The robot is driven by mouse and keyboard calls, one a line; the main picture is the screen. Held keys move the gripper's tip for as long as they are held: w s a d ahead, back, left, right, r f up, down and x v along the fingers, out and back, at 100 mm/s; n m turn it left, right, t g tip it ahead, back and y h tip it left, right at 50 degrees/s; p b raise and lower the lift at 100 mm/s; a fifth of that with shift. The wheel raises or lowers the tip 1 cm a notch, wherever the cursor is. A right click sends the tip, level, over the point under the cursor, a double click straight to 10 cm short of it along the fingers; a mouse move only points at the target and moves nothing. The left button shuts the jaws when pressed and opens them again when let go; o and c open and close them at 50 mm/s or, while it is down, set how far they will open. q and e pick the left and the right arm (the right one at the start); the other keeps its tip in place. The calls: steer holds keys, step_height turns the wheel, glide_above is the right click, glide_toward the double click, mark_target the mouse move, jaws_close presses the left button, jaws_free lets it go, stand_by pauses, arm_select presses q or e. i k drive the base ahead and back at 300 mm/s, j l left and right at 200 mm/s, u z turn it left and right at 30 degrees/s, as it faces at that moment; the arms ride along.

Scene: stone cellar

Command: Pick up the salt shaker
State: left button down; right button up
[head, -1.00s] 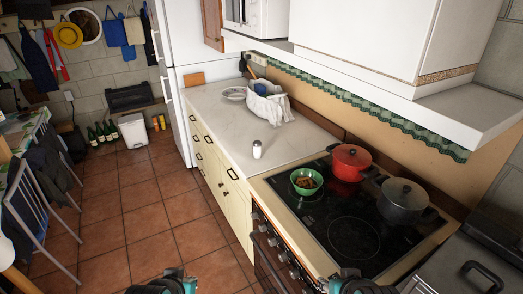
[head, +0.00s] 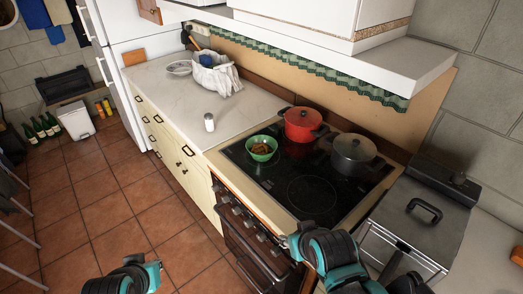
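The salt shaker (head: 209,123) is a small white shaker with a grey top. It stands upright on the pale worktop (head: 140,82), near the front edge and left of the stove. My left gripper (head: 150,268) shows at the bottom left, over the tiled floor, well apart from the shaker. My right gripper (head: 300,240) is at the lower middle, in front of the stove's front edge, also apart from the shaker. The fingers of both grippers are too unclear to tell whether they are open or shut.
The stove (head: 312,190) holds a green bowl (head: 261,148) of food, a red pot (head: 302,124) and a grey pot (head: 353,155). A white bag (head: 214,76) and plates (head: 180,68) are at the worktop's back. A deep fryer (head: 413,220) stands at right.

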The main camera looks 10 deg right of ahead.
mark_target(208, 118)
steer(key=i+j, duration=0.35)
steer(key=i+j+z, duration=0.45)
steer(key=j+z, duration=0.15)
steer(key=i+j+z, duration=0.3)
steer(key=j, duration=0.15)
steer(key=k+z, duration=0.1)
steer(key=z, duration=0.9)
